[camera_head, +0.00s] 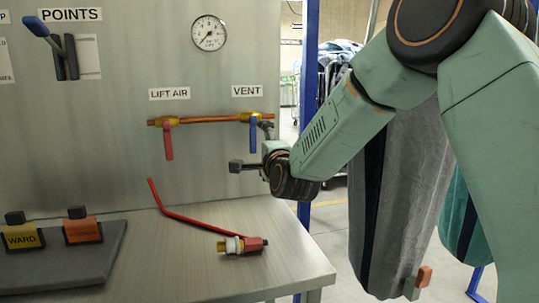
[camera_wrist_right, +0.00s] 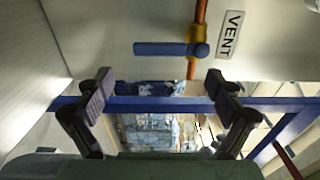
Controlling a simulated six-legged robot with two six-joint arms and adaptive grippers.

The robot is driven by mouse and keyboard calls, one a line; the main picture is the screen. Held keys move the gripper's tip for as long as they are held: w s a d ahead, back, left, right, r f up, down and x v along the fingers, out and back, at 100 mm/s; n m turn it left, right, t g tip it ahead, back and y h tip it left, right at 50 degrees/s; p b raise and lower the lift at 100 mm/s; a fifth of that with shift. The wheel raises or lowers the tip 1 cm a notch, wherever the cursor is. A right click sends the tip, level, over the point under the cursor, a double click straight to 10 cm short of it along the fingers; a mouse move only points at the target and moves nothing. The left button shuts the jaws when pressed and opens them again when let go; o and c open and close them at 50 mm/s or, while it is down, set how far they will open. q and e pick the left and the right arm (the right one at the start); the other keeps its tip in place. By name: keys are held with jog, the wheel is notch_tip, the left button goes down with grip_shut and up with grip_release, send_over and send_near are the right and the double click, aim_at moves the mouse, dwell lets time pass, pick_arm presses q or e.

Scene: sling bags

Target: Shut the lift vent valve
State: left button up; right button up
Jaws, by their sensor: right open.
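The vent valve has a blue lever handle (camera_head: 254,138) on a brass body (camera_head: 250,117), below the VENT label (camera_head: 247,91). The handle hangs straight down, across the horizontal copper pipe. In the right wrist view the blue handle (camera_wrist_right: 165,48) also lies crosswise to the pipe (camera_wrist_right: 199,40). My right gripper (camera_head: 252,147) is beside the handle at the panel, its fingers spread. In the wrist view the open gripper (camera_wrist_right: 160,93) has nothing between its fingertips, and the handle shows above them. Contact with the handle cannot be told. My left gripper is not in view.
The lift air valve's red handle (camera_head: 168,141) hangs down at the pipe's left end. A gauge (camera_head: 209,33) and a blue-tipped lever (camera_head: 36,27) are on the panel. A red hose (camera_head: 190,219) with a coupling lies on the bench (camera_head: 150,270). Grey bags (camera_head: 402,190) hang at right.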

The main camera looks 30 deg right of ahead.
aim_at(253, 135)
jog(key=v, duration=0.7)
jog(key=shift+s, duration=0.25)
jog(key=shift+w, duration=0.1)
jog(key=x, duration=1.2)
dwell(0.4)
